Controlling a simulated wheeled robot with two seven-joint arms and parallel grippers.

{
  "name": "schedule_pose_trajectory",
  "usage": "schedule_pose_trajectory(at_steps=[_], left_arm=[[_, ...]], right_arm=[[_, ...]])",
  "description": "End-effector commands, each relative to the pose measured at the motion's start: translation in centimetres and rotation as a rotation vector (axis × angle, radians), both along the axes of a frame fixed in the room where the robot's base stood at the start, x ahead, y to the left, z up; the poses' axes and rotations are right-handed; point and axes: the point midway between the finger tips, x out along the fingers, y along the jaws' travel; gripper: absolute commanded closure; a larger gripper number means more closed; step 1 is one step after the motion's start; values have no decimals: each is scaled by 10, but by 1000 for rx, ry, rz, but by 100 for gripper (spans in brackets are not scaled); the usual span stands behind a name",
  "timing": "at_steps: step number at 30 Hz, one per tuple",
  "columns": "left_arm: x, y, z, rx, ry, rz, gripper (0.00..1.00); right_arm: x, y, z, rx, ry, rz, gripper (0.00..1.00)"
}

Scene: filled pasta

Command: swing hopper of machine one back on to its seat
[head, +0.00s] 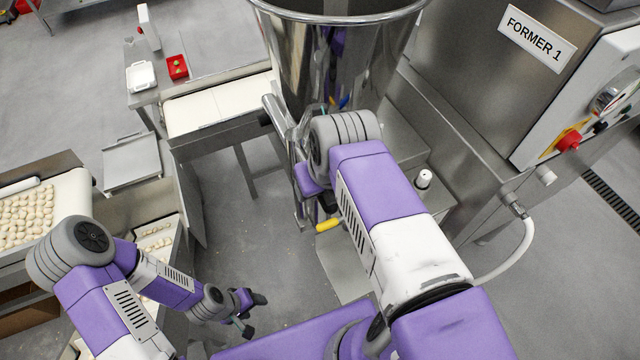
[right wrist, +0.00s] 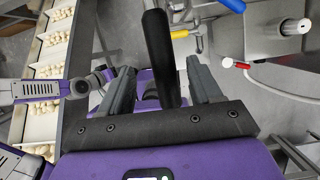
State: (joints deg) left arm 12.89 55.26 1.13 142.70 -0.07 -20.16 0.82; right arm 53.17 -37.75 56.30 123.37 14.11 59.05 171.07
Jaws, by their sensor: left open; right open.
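The steel hopper (head: 335,65), a large shiny open-topped cylinder, stands upright at the top centre of the head view, left of machine one's cabinet (head: 480,70), labelled FORMER 1. My right arm covers part of its lower side, and its seat is not clearly seen. In the right wrist view my right gripper (right wrist: 158,70) is open, with a black bar-like handle (right wrist: 158,45) between its fingers; I cannot tell whether they touch it. In the head view this gripper is mostly hidden by its own arm. My left gripper (head: 254,315) is open and empty, low over the floor.
A yellow handle (head: 328,225) sits below my right wrist. A white-topped piece (head: 424,178) stands on the machine's steel base. A pale hose (head: 515,260) curves at right.

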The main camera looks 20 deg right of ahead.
Motion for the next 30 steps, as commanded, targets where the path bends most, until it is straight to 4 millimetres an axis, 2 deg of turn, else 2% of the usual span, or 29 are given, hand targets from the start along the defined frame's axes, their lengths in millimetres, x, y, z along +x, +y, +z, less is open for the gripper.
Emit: schedule_pose_trajectory(at_steps=[1, 15, 30], left_arm=[[0, 0, 10, 0, 0, 0, 42], [0, 0, 53, 0, 0, 0, 42], [0, 0, 52, 0, 0, 0, 42]], right_arm=[[0, 0, 11, -1, -1, 0, 36], [0, 0, 65, -1, 0, -1, 36], [0, 0, 64, 0, 0, 0, 36]])
